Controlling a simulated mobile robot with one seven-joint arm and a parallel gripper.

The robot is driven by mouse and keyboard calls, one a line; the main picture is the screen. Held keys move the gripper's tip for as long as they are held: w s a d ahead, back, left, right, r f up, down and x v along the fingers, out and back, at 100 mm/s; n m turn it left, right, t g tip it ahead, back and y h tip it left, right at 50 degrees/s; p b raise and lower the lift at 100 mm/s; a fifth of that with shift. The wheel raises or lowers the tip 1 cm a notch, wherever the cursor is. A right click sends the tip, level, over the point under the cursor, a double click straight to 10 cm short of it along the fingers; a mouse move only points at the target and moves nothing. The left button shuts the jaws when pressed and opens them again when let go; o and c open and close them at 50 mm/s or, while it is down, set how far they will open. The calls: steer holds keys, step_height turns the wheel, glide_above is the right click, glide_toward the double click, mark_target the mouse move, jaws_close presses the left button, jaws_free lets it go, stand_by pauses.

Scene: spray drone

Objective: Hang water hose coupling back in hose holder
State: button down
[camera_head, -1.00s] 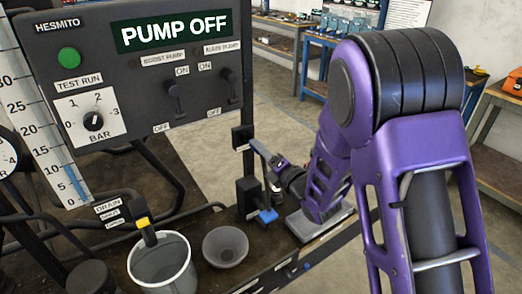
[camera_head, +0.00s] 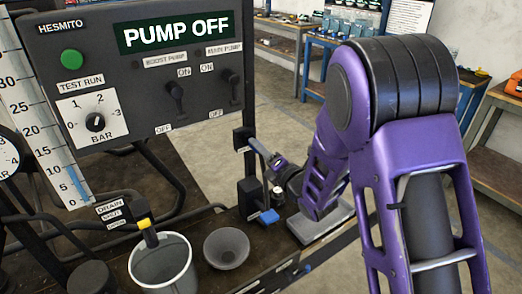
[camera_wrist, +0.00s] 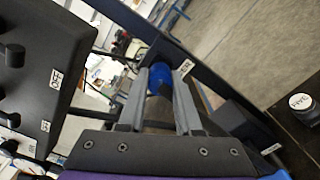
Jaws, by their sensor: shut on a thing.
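My gripper (camera_wrist: 163,98) shows in the wrist view with its two grey fingers closed around a dark cylindrical piece (camera_wrist: 158,112). A blue part (camera_wrist: 160,74) shows at the fingertips; I take the dark and blue piece for the hose coupling, though the fingers hide much of it. In the head view my gripper (camera_head: 261,150) is small, beside the right edge of the pump panel, and what it holds is unclear. A black bracket (camera_head: 243,138) on the upright post is close to it and may be the hose holder. I cannot tell whether coupling and bracket touch.
The pump panel (camera_head: 150,62) with switches stands left of my gripper. Below are a grey bucket (camera_head: 163,262), a bowl (camera_head: 227,247), a black block (camera_head: 250,197) and a blue part (camera_head: 267,216) on the bench. A dark frame rail (camera_wrist: 205,78) runs close past my fingers.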

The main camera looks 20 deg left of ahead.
steer(key=shift+x, duration=0.8)
steer(key=c, duration=0.5)
jaws_free()
steer(key=p+v, duration=0.4)
steer(key=v, duration=1.3)
steer(key=shift+s+d, duration=0.1)
steer(key=shift+s, duration=0.1)
